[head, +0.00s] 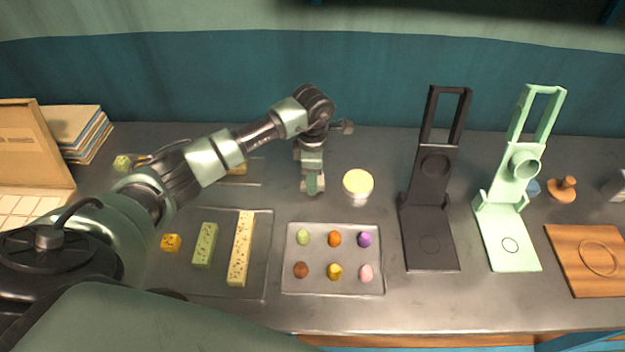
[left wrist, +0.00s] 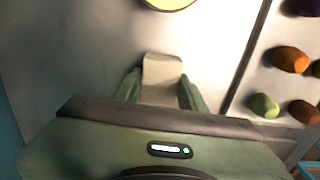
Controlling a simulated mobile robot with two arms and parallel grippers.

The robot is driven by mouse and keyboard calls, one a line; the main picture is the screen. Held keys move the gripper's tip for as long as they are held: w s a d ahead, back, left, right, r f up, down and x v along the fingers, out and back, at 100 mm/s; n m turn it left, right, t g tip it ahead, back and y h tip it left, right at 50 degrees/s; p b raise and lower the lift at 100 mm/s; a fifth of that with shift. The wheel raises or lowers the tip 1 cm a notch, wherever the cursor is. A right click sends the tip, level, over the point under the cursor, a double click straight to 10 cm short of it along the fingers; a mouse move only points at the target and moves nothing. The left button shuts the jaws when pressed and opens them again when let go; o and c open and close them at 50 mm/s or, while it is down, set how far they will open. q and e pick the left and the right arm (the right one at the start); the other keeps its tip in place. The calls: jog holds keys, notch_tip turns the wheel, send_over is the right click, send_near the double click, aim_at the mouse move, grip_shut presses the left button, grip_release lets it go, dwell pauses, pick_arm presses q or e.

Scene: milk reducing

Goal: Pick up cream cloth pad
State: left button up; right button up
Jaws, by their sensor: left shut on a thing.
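The cream cloth pad (left wrist: 162,70) shows in the left wrist view as a pale, curved piece between the two green fingers. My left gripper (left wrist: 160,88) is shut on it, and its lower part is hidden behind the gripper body. In the head view my left gripper (head: 314,186) points down over the grey counter, left of the round cream-topped cup (head: 358,184) and behind the tray of coloured pieces. In that view I cannot make out the pad clearly. My right gripper is in neither view.
A tray (head: 332,289) of small coloured pieces lies in front of the gripper. A larger tray (head: 259,287) with speckled blocks is at left. A black stand (head: 430,240) and a mint stand (head: 508,226) rise at right, beside a wooden board (head: 567,285).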

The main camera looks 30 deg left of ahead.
pick_arm(q)
notch_tip(320, 180, up, 20)
jog(key=b, duration=0.3)
jog(key=shift+f+b, duration=0.25)
jog(key=shift+b, duration=0.05)
jog(key=o, duration=0.5)
jog(key=c, duration=0.3)
